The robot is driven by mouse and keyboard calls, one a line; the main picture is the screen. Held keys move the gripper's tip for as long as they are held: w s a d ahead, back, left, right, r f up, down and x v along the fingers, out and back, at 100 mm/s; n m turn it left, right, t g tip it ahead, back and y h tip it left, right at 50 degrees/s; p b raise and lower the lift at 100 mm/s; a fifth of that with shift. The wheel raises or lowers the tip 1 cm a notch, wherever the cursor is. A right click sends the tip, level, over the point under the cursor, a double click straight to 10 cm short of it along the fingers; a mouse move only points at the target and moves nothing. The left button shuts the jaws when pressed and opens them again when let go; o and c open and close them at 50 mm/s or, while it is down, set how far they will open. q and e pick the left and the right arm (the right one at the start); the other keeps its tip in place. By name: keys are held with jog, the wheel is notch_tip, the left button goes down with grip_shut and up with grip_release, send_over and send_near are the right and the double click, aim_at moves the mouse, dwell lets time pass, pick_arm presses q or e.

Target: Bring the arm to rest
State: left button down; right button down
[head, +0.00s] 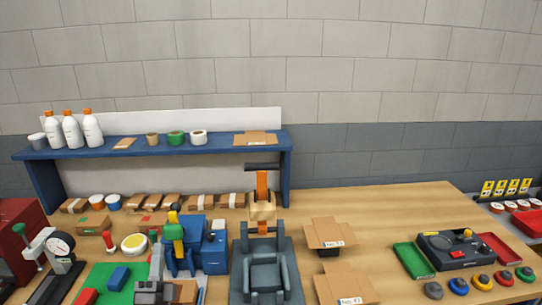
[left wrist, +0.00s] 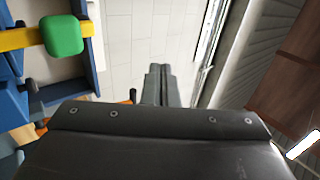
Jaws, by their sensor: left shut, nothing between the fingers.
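My left gripper (head: 155,268) is at the bottom of the head view, in front of the blue machine with a green and yellow part (head: 174,232). In the left wrist view its fingers (left wrist: 156,84) are together with nothing between them, over a pale tiled floor. The green block on a yellow bar (left wrist: 62,35) is at the upper left of that view, apart from the fingers. My right gripper is not in view.
A grey machine with an orange upright (head: 262,187) stands mid-bench. Open cartons (head: 326,234), a green tray (head: 413,261) and a black case (head: 455,262) lie right. A dial gauge stand (head: 60,245) is left. The back right bench (head: 400,205) is clear.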

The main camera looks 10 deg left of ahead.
pick_arm(q)
jog(key=s+d+f+n+g+h, duration=0.25)
jog(key=s+f+g, duration=0.2)
jog(key=f, duration=0.25)
jog(key=s+d+f+n+g+h, duration=0.2)
jog(key=s+f+n+g+h, duration=0.15)
jog(key=f+g, duration=0.25)
jog(key=s+a+f+n+g+y, duration=0.1)
jog(key=s+f+n+g, duration=0.2)
jog(key=s, duration=0.4)
jog(key=s+a+f+n+g+y, duration=0.1)
jog(key=s+n+g, duration=0.3)
jog(key=s, duration=0.4)
jog(key=s+f+n+g, duration=0.2)
jog(key=s+n+g, duration=0.15)
jog(key=s, duration=0.35)
notch_tip(320, 180, down, 26)
jog(key=a+g+b, duration=0.2)
jog(key=b, duration=0.1)
jog(key=s+d+f+b, duration=0.1)
jog(key=s+f+b, duration=0.1)
jog(key=s+f, duration=1.3)
notch_tip(320, 180, down, 4)
jog(key=shift+d+f+g, duration=0.25)
jog(key=shift+g, duration=0.15)
